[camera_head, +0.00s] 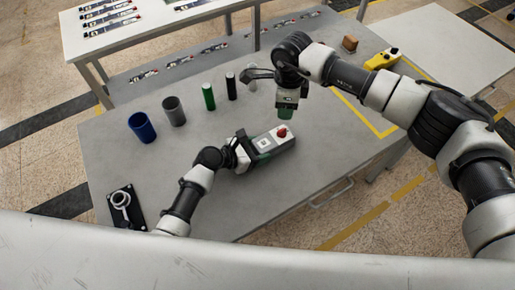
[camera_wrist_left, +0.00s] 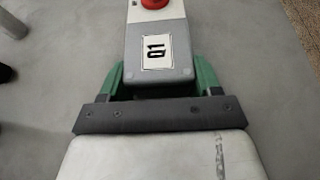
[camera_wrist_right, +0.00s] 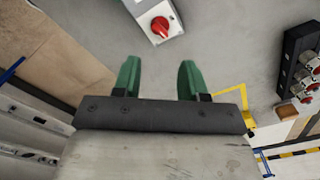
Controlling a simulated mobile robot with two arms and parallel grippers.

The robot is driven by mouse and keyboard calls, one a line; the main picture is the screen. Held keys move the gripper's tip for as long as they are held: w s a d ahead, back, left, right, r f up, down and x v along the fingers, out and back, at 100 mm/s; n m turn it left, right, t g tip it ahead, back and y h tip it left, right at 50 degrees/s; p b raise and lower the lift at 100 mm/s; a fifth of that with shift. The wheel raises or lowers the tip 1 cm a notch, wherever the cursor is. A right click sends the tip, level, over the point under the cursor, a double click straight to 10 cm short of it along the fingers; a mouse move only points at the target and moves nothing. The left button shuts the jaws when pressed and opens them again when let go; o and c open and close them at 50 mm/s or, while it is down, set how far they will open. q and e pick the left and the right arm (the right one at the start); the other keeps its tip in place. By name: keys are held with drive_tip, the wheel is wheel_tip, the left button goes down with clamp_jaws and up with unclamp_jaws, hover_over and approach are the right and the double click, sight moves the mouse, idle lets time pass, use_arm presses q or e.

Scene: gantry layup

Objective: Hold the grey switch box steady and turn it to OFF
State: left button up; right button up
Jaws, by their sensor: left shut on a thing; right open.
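The grey switch box (camera_head: 275,143) lies on the grey table with its red knob (camera_head: 282,131) at its far right end. My left gripper (camera_head: 253,150) is shut on the box's near left end. In the left wrist view its green fingers flank the box (camera_wrist_left: 158,65), beside a label reading Q1; the red knob (camera_wrist_left: 154,3) is cut off at the top. My right gripper (camera_head: 287,112) is open and empty, above the table just beyond the knob. In the right wrist view the knob (camera_wrist_right: 160,27) shows ahead of the open fingers (camera_wrist_right: 158,78), apart from them.
A blue cup (camera_head: 142,127), a grey cup (camera_head: 174,111), a green cylinder (camera_head: 208,97) and a black cylinder (camera_head: 231,87) stand beyond the box. A black plate with a ring (camera_head: 124,205) lies at left. A yellow tool (camera_head: 382,59) and brown block (camera_head: 350,43) are at the far right.

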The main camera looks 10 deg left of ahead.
sight(281, 130)
drive_tip(key=shift+c, duration=0.5)
drive_tip(key=f+m, duration=0.3)
drive_tip(key=m, duration=0.5)
drive_tip(key=f+m, duration=0.3)
drive_tip(key=m, duration=0.6)
drive_tip(key=f+m, duration=0.4)
drive_tip(key=m, duration=0.5)
drive_tip(key=shift+s+a, duration=0.15)
drive_tip(key=shift+s, duration=0.05)
drive_tip(key=shift+r, duration=0.1)
clamp_jaws()
